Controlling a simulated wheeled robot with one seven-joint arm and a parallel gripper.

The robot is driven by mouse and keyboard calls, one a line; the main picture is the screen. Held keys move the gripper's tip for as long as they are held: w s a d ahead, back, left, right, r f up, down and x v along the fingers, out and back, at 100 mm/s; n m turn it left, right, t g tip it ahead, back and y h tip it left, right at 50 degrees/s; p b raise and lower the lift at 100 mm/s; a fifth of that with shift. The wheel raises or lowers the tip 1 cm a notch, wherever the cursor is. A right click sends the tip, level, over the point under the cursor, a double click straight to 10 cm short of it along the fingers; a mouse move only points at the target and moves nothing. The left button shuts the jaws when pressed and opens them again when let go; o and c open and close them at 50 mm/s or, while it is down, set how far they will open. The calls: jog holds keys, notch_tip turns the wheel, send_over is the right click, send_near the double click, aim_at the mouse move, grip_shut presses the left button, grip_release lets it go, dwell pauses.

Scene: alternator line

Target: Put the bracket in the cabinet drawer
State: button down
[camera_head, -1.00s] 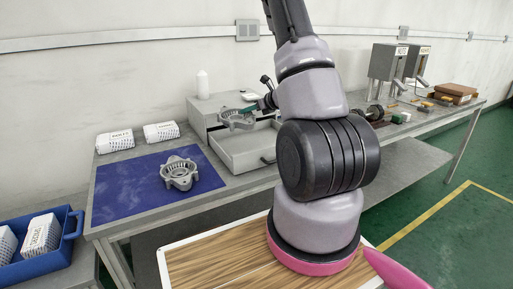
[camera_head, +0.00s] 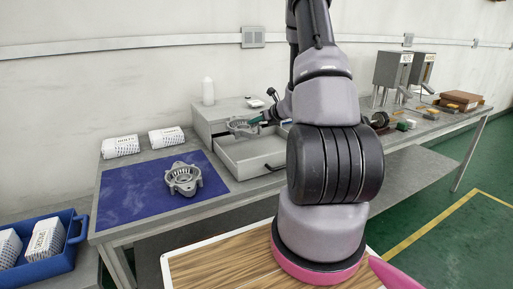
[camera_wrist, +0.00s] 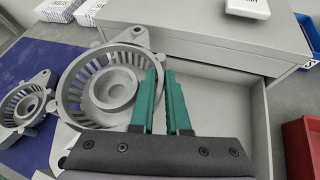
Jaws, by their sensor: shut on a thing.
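A grey ring-shaped bracket (camera_head: 241,127) with fins and lugs is held over the open cabinet drawer (camera_head: 254,163), near its left side. In the wrist view the bracket (camera_wrist: 72,92) is large, beside and partly behind the green fingers. My gripper (camera_head: 262,121) is shut on its edge; the fingertips (camera_wrist: 160,76) are close together in the wrist view. The drawer's pale inside (camera_wrist: 222,105) looks empty where it shows. The grey cabinet (camera_head: 215,112) stands on the bench. A second similar bracket (camera_head: 183,180) lies on the blue mat; it also shows in the wrist view (camera_wrist: 22,108).
The blue mat (camera_head: 130,200) has free room around the second bracket. White boxes (camera_head: 120,146) stand behind it. A white bottle (camera_head: 208,92) is behind the cabinet's left end. A blue crate (camera_head: 75,237) is at the lower left. A red bin (camera_wrist: 300,148) is right of the drawer in the wrist view.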

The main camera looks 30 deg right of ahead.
aim_at(256, 153)
notch_tip(256, 153, down, 11)
jog(key=shift+f, duration=0.1)
dwell(0.4)
jog(key=shift+f, duration=0.1)
jog(key=c, duration=0.9)
grip_release()
